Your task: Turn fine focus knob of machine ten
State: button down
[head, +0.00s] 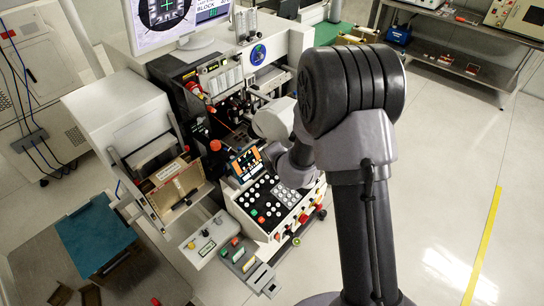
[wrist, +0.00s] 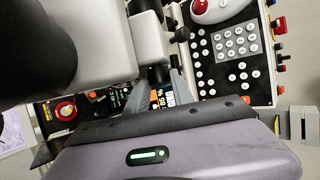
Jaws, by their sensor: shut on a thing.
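The bonding machine (head: 268,222) stands in the middle of the head view with its white body and button panel. Its white microscope (wrist: 115,42), with black eyepieces, hangs over the work area and shows large in the wrist view. A small black focus knob (wrist: 158,74) sits at the microscope's lower side. My gripper (wrist: 162,82) is at this knob, its grey fingers shut on it, one on each side. The fingertips are partly hidden by the microscope and knob. In the head view my arm hides the gripper and knob. I cannot read a machine number.
A keypad panel (wrist: 236,50) with a red trackball (wrist: 202,8) lies close beside the gripper. A monitor (head: 165,22) stands above the machine. A blue chair (head: 95,235) is at left. The floor at right, with a yellow line (head: 484,245), is clear.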

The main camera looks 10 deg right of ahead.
jog(key=c, duration=1.1)
grip_release()
jog(key=b+v, duration=0.4)
jog(key=v, duration=1.3)
jog(key=shift+r, duration=0.15)
jog(key=shift+s, duration=0.1)
